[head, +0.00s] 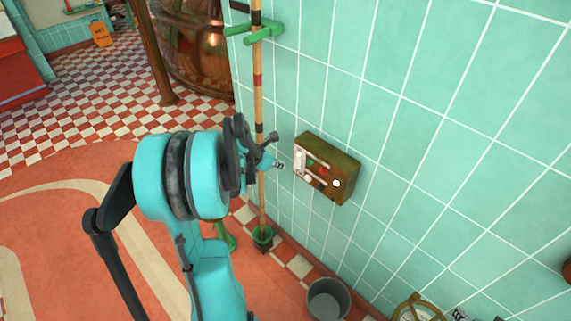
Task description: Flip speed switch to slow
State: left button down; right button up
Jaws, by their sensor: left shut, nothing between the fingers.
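A brown-green control box (346,172) is fixed to the tiled wall. My left gripper (279,165) is shut and empty, just left of the box at about panel height. In the picture a small gap shows between its fingertips and the panel. My right gripper is not in view.
A wooden pole (259,100) stands upright by the wall behind my left gripper, in a green bracket (262,30). A grey bucket (328,299) is on the floor below the box. A copper kettle (195,45) stands at the back. The checkered floor (90,110) has free room.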

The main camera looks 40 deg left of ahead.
pick_arm(q)
jog(key=p+v, duration=0.1)
jog(key=v, duration=0.4)
jog(key=shift+w+r, duration=0.15)
jog(key=shift+r, duration=0.1)
jog(key=shift+s+a+f+b, duration=0.1)
jog(key=shift+s+f+b, duration=0.3)
jog(key=shift+f, duration=0.15)
jog(key=shift+s+a+f+b, duration=0.1)
jog(key=shift+s+f+b, duration=0.25)
jog(key=shift+f, duration=0.25)
jog(key=shift+w+d, duration=0.1)
jog(key=shift+w, duration=0.05)
